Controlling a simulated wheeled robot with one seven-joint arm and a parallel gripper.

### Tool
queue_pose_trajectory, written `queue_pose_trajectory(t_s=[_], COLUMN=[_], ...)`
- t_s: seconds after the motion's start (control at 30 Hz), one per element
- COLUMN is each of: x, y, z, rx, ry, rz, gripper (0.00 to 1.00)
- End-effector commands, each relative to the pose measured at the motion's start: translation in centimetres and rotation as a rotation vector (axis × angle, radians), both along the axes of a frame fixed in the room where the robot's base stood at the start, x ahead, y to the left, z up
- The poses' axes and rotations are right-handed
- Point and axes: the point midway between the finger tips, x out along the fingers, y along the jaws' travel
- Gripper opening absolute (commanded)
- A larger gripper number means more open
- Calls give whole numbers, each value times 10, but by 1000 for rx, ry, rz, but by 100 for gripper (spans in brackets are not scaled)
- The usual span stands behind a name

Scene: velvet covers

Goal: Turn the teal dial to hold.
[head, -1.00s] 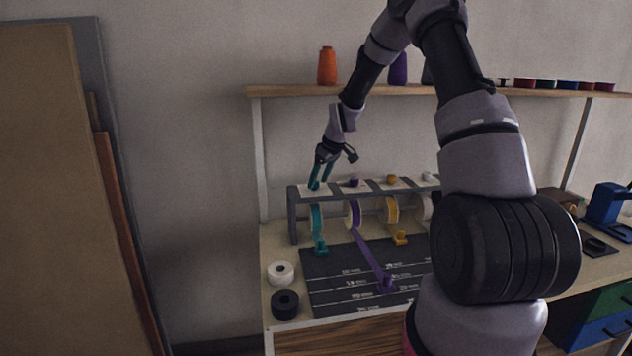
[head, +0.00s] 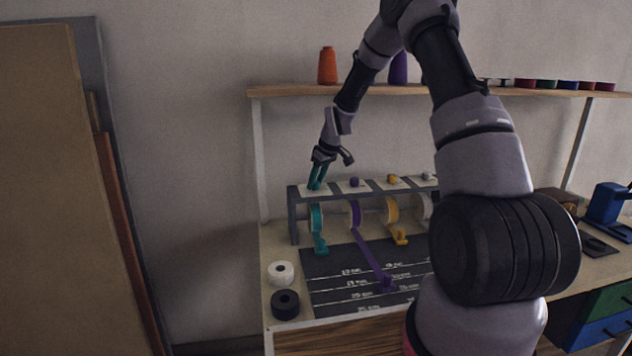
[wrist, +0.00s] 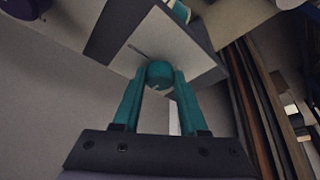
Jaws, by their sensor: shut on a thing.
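The teal dial (wrist: 159,73) sits on a white plate (wrist: 168,45) on top of the ribbon rack, at its left end. My gripper (wrist: 158,78) has teal fingers, and its tips are closed on the two sides of the dial. In the head view my gripper (head: 315,184) reaches down onto the left end of the rack (head: 293,215), and the fingers hide the dial. The teal ribbon roll (head: 316,217) hangs below it, its end in a teal clip. The dial's setting and any hold mark cannot be read.
Purple (head: 354,182) and yellow (head: 393,179) dials stand to the right on the rack. A purple ribbon (head: 371,257) runs across the dark mat (head: 330,291). White (head: 280,272) and black (head: 285,303) rolls lie at the left. A shelf (head: 300,91) with spools is above.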

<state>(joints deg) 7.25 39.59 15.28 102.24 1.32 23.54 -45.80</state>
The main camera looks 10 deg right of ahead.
Motion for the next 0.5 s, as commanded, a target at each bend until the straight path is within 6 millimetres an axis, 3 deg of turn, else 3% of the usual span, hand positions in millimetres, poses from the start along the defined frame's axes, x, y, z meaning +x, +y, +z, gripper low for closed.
queue_pose_trajectory(t_s=[0.5], x=[-2], y=[5], z=[1], rx=[-3], ry=[-2], rz=[-331], gripper=[0])
